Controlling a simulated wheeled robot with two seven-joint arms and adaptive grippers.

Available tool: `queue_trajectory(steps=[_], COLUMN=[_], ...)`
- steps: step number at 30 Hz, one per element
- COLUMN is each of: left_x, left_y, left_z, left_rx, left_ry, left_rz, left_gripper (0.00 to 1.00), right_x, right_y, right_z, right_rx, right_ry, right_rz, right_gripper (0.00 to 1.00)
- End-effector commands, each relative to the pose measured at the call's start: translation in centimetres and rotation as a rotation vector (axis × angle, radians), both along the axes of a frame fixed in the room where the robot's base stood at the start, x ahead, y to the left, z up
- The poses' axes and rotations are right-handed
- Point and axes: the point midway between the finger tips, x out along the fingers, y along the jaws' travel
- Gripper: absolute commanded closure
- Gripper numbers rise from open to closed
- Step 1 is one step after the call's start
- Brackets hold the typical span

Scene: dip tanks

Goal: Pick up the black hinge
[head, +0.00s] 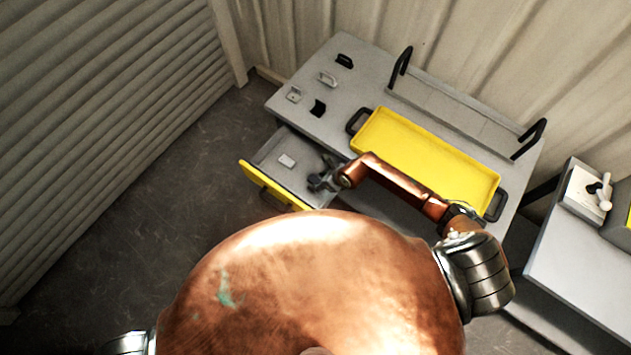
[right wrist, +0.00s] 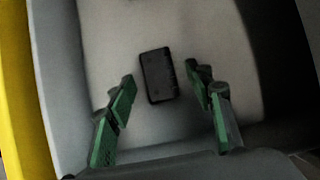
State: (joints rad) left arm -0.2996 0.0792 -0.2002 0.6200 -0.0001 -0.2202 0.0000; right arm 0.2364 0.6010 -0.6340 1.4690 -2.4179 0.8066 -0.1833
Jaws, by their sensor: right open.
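The black hinge (right wrist: 157,76) lies flat on the pale floor of the open drawer (head: 254,178) in the right wrist view. It is a dark rectangular plate with small marks along its right edge. My right gripper (head: 322,181) is open over the drawer in the head view, and its green-padded fingers (right wrist: 160,74) stand on either side of the hinge in the right wrist view, with gaps to both sides. In the head view the hinge is hidden by my gripper. My left gripper is out of view.
The grey table (head: 380,80) carries two black parts (head: 344,61) (head: 317,108), two grey parts (head: 327,79) (head: 294,94) and a yellow tray (head: 430,155). A side bench (head: 590,260) stands at right.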

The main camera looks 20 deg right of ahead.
Motion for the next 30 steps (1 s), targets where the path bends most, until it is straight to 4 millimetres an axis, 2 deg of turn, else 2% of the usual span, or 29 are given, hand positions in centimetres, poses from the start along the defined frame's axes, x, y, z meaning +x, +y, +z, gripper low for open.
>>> queue_trajectory(steps=[2,23,30], left_x=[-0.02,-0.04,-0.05], left_y=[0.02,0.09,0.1], left_z=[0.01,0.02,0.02], left_rx=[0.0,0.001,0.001], left_ry=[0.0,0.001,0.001], left_rz=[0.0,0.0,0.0], left_gripper=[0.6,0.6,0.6], right_x=[-0.01,-0.02,0.04], right_y=[0.0,0.02,0.06], right_z=[0.03,0.05,0.13], right_rx=[0.0,0.001,0.002], right_ry=[0.0,0.001,-0.001], right_rz=[0.0,0.0,0.0], right_gripper=[0.52,1.0,1.0])
